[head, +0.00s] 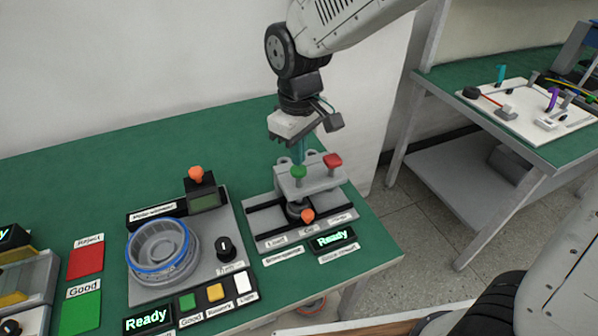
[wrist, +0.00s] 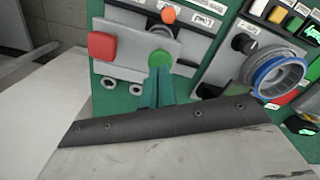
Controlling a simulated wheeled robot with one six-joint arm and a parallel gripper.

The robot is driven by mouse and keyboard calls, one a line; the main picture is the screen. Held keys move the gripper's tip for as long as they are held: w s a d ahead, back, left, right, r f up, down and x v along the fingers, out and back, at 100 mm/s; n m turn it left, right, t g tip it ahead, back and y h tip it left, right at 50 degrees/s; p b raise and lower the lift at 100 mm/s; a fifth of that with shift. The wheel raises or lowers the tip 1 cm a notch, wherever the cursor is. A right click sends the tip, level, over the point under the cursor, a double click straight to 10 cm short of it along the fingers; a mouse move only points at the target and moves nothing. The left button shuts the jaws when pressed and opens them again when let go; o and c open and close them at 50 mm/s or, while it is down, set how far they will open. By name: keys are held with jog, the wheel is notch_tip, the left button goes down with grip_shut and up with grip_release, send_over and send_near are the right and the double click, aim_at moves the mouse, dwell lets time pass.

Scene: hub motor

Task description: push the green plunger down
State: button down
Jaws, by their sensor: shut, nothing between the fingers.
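The green plunger (head: 298,172) is a round green knob on top of the grey press block (head: 322,181), left of a red knob (head: 333,161). My gripper (head: 299,160) is shut and empty, pointing down with its teal fingers just above or behind the green plunger. In the wrist view the green plunger (wrist: 161,59) shows right at the tips of my shut fingers (wrist: 160,72). I cannot tell whether the tips touch it. The red knob (wrist: 102,45) stands to its left there.
An orange knob (head: 307,215) sits in front of the press block. A second table (head: 520,120) stands at the right.

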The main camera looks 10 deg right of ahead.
aim_at(299, 169)
jog(key=shift+f, duration=0.15)
jog(key=shift+f, duration=2.2)
jog(key=shift+r, duration=4.05)
jog(key=shift+s+d, duration=0.1)
jog(key=shift+s, duration=0.1)
jog(key=s+d+r+m, duration=0.3)
jog(key=s+d+m, duration=0.1)
jog(key=s+d, duration=0.5)
jog(key=s+d+r+m+t, duration=0.1)
jog(key=s+d+r+m, duration=0.2)
jog(key=s+d, duration=0.7)
jog(key=shift+d+r+m, duration=0.25)
jog(key=shift+d+m, duration=0.6)
jog(key=shift+m, duration=0.25)
